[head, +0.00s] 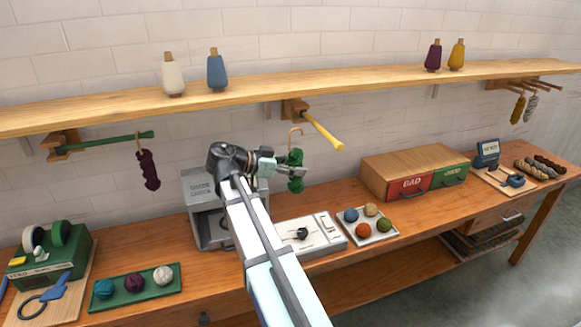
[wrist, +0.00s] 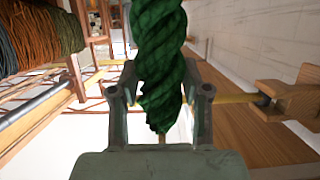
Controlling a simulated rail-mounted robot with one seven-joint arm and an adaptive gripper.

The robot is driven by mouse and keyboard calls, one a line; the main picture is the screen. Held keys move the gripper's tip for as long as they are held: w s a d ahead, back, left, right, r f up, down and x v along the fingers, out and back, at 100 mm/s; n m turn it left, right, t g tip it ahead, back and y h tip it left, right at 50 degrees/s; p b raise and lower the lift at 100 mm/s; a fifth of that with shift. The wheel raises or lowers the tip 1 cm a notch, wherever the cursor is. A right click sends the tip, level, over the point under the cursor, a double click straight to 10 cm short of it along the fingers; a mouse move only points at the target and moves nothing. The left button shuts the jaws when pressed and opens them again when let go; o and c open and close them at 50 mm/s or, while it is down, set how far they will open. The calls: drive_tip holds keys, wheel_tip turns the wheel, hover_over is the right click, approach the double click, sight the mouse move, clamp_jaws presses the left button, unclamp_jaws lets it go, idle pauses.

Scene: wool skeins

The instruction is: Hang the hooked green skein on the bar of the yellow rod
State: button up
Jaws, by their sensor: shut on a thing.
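The green skein (head: 296,180) hangs upright from its copper-coloured hook (head: 291,138). My gripper (head: 294,170) is shut on the skein, which also fills the middle of the wrist view (wrist: 160,50) between the two fingers (wrist: 160,92). The yellow rod (head: 324,132) sticks out from a wooden bracket under the shelf. In the head view, the hook's top is just left of the rod, at about the height of its middle, with a visible gap between them.
A green rod (head: 105,142) at the left holds a dark purple skein (head: 148,170). The wooden shelf (head: 240,95) runs above. On the bench below stand a grey machine (head: 197,205), a tray of wool balls (head: 382,235) and a wooden box (head: 405,165). The wall space right of the yellow rod is clear.

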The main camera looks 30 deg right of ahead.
drive_tip(key=p+x, duration=0.1)
drive_tip(key=x, duration=0.9)
drive_tip(key=shift+s+d+r, duration=0.2)
drive_tip(key=shift+d+r, duration=0.1)
drive_tip(key=shift+d, duration=0.1)
idle(0.5)
idle(0.3)
drive_tip(key=o, duration=1.2)
